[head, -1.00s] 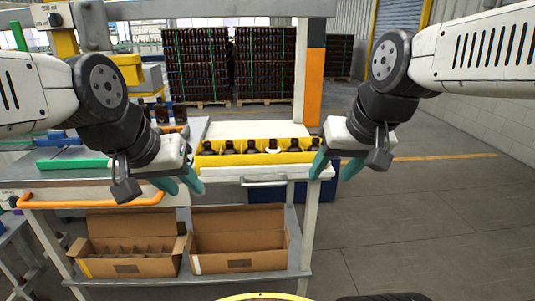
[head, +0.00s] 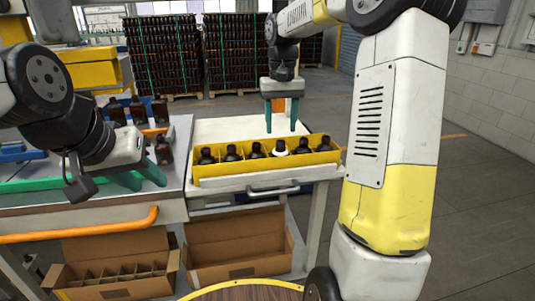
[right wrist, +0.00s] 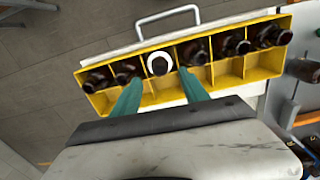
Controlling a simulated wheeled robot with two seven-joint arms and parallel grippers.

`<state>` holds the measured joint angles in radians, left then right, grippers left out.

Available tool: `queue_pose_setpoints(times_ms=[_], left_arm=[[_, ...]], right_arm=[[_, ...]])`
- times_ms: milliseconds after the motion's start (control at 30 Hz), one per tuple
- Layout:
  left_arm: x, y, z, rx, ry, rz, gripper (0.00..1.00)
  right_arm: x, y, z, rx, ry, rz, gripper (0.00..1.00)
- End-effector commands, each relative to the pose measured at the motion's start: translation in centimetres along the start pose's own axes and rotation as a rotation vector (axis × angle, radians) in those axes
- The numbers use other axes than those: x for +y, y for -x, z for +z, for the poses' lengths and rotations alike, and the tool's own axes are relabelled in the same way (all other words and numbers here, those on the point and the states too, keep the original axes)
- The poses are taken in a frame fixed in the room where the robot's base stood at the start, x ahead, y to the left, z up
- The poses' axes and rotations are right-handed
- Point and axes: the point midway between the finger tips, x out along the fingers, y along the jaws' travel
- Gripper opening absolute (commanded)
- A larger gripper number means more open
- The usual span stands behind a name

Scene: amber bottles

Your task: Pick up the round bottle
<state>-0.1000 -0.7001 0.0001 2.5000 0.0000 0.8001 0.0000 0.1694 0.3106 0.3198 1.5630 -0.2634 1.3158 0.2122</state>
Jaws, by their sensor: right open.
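A yellow crate (head: 240,177) on the white table holds a row of dark amber bottles in its compartments. One bottle (head: 279,148) in the row has a white top or collar; the others are dark. I cannot tell for sure which one is the round bottle. My right gripper (head: 281,128) points down, open and empty, above and behind the crate. In the right wrist view, its teal fingers (right wrist: 158,84) lie either side of the white-topped bottle (right wrist: 160,64), apart from it. My left gripper (head: 142,179) is open and empty over the left bench.
More dark bottles (head: 137,110) stand on the left bench, one near its right edge (head: 163,150). Two cardboard boxes, one divided (head: 115,285) and one open (head: 237,262), sit on the lower shelf. Stacked bottle pallets (head: 165,60) stand behind.

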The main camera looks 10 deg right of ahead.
Motion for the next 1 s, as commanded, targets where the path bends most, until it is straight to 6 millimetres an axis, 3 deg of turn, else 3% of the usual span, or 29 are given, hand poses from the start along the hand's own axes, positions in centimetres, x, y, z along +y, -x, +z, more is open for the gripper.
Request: queue_pose_setpoints(times_ms=[400, 700, 733, 1000], left_arm=[[0.0, 0.0, 0.0, 0.0, 0.0, 0.0, 0.36], [0.0, 0.0, 0.0, 0.0, 0.0, 0.0, 0.36], [0.0, 0.0, 0.0, 0.0, 0.0, 0.0, 0.36], [0.0, 0.0, 0.0, 0.0, 0.0, 0.0, 0.36]], right_arm=[[-0.1, -5.6, 0.4, -0.002, 0.001, 0.0, 0.52], [-0.1, -6.3, 0.3, 0.002, 0.0, 0.0, 0.52], [-0.1, -6.3, 0.3, 0.002, 0.0, 0.0, 0.5], [-0.1, -6.3, 0.4, 0.001, 0.001, 0.0, 0.0]])
